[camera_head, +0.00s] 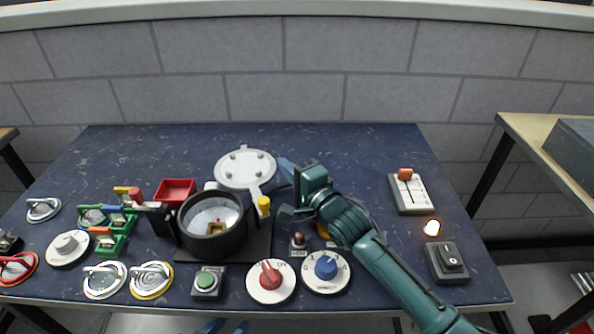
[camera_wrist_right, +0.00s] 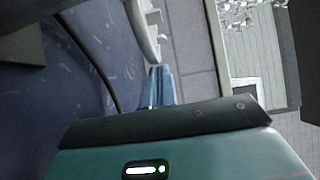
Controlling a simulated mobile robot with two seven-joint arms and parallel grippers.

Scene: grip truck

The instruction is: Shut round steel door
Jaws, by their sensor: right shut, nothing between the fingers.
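The round steel door (camera_head: 240,165) stands open behind the black round chamber (camera_head: 212,245), with small studs on its pale face. The chamber's mouth is uncovered and a small yellowish item shows inside. A yellow-tipped handle (camera_head: 264,206) is at its right. My right gripper (camera_head: 286,165) is shut and empty, its blue fingertips just right of the door's edge. In the right wrist view the fingers (camera_wrist_right: 160,88) are together, close to a pale rim (camera_wrist_right: 146,35), probably the door; contact is unclear. My left gripper (camera_head: 226,327) shows only two separated blue fingertips at the bottom edge.
A red tray (camera_head: 175,191) and green clamps (camera_head: 112,234) are left of the chamber. Dials (camera_head: 270,281), a green button (camera_head: 207,282) and round latches (camera_head: 104,279) line the front. A slider box (camera_head: 411,194) and rocker switch (camera_head: 447,262) stand right. The back of the table is clear.

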